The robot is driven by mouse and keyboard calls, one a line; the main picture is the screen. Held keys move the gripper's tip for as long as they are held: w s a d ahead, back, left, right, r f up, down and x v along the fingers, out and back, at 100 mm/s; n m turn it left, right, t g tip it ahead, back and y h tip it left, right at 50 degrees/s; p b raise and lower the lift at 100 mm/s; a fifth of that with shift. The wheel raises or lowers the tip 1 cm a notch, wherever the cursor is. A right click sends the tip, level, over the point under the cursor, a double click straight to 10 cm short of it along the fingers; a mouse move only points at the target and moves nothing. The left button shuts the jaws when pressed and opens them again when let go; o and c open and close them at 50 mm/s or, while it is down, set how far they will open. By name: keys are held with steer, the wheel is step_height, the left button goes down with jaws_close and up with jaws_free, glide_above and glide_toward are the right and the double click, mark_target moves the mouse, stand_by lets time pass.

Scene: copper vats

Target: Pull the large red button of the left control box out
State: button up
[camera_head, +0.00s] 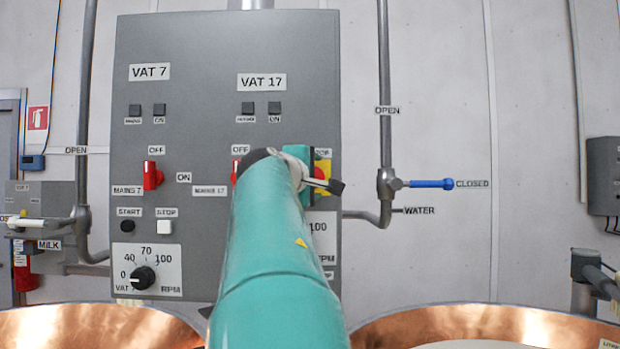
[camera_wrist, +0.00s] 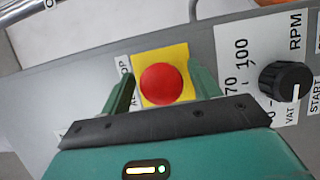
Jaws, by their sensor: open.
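The grey control box (camera_head: 200,50), labelled VAT 7 and VAT 17, stands ahead in the head view. Its large round red button (camera_wrist: 167,84) sits on a yellow square plate (camera_wrist: 180,54) in the wrist view. My gripper (camera_wrist: 160,80) is open, with one finger on each side of the button. I cannot tell whether the fingers touch it; gaps show between them and the red cap.
A black RPM knob (camera_wrist: 286,81) lies beside the button in the wrist view. Red switches (camera_head: 152,176) are on the panel. A blue-handled valve (camera_head: 430,184) and pipe stand to the right. Copper vats (camera_head: 90,325) are at the lower left and lower right (camera_head: 480,322).

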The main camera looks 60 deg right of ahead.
steer(key=shift+w+a, duration=0.1)
steer(key=shift+w, duration=0.05)
steer(key=shift+d+f, duration=0.1)
steer(key=shift+d, duration=0.25)
steer(key=shift+a, duration=0.2)
steer(key=c, duration=1.3)
steer(key=shift+s+a, duration=0.4)
steer(key=shift+a, duration=0.25)
steer(key=o, duration=1.3)
steer(key=shift+a, duration=0.1)
